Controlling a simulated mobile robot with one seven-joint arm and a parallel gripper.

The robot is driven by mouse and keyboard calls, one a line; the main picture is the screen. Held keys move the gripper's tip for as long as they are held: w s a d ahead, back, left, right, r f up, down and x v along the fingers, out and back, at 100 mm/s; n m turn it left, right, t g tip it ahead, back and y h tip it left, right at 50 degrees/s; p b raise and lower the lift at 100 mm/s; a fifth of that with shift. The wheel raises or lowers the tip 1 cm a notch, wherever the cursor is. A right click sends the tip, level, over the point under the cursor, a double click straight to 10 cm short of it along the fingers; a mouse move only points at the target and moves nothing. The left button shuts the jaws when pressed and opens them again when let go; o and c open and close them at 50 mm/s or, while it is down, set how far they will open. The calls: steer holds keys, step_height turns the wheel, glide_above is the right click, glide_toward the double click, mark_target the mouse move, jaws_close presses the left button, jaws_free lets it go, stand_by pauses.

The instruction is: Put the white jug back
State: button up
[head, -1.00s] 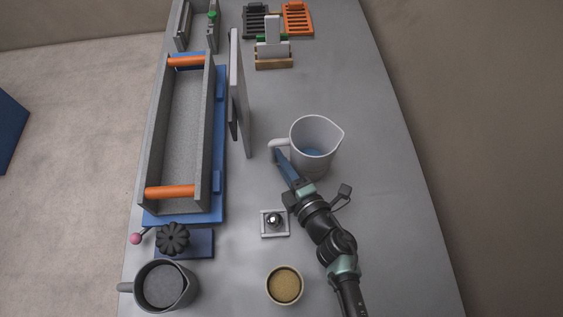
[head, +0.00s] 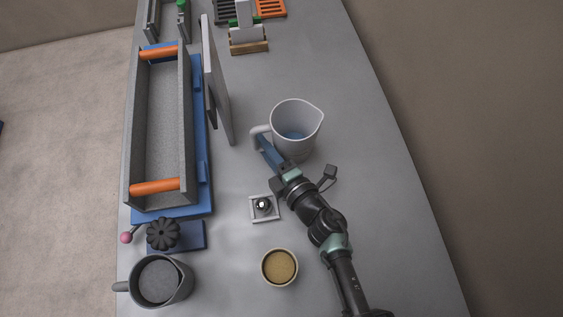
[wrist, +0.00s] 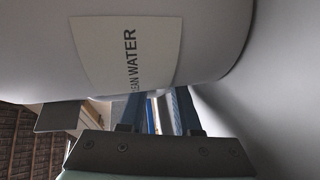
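The white jug (head: 296,146) stands upright on the grey bench, with bluish liquid inside and its handle (head: 258,131) to the left. In the wrist view its pale wall (wrist: 210,50) fills the top, with a label reading "WATER". My gripper (head: 262,143) is at the handle, its blue fingers reaching it from below. In the wrist view the two fingers (wrist: 167,105) stand apart below the jug wall, with pale and blue strips between them. I cannot tell whether they press on the handle.
A grey trough (head: 160,120) with orange bars lies left, beside an upright grey panel (head: 218,85). A small scale (head: 265,208), a tan-filled cup (head: 280,267) and a grey jug (head: 160,281) are nearer. A white block stand (head: 247,35) is behind. The bench right of the jug is clear.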

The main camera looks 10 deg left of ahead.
steer(key=v, duration=1.1)
steer(key=shift+s+d+b, duration=0.2)
steer(key=shift+s+b, duration=0.1)
steer(key=shift+s, duration=0.05)
steer(key=w+a+r+m+t+h, duration=0.2)
steer(key=w+a+r+m+t, duration=0.4)
steer(key=r, duration=0.3)
steer(key=w+r+m+t+h, duration=0.25)
steer(key=r+m, duration=0.25)
steer(key=r, duration=0.5)
steer(key=w+r+m+t+h, duration=0.15)
steer(key=w+r+m, duration=0.3)
steer(key=r, duration=0.45)
steer(key=s+d+r+m+t+h, duration=0.15)
steer(key=r+m, duration=0.25)
steer(key=r, duration=0.7)
steer(key=s+d+r+m+t+h, duration=0.1)
steer(key=d+r+m+t+h, duration=0.2)
steer(key=r, duration=0.7)
steer(key=s+d+r+m, duration=0.1)
steer(key=s+r, duration=0.3)
steer(key=r, duration=0.2)
steer(key=s+d+r+m, duration=0.1)
steer(key=s+r+m, duration=0.1)
steer(key=s+r, duration=0.2)
step_height(320, 180, up, 3)
steer(key=shift+s+r+t, duration=0.2)
steer(key=shift+s+t, duration=0.1)
steer(key=shift+t, duration=0.15)
steer(key=shift+d, duration=0.1)
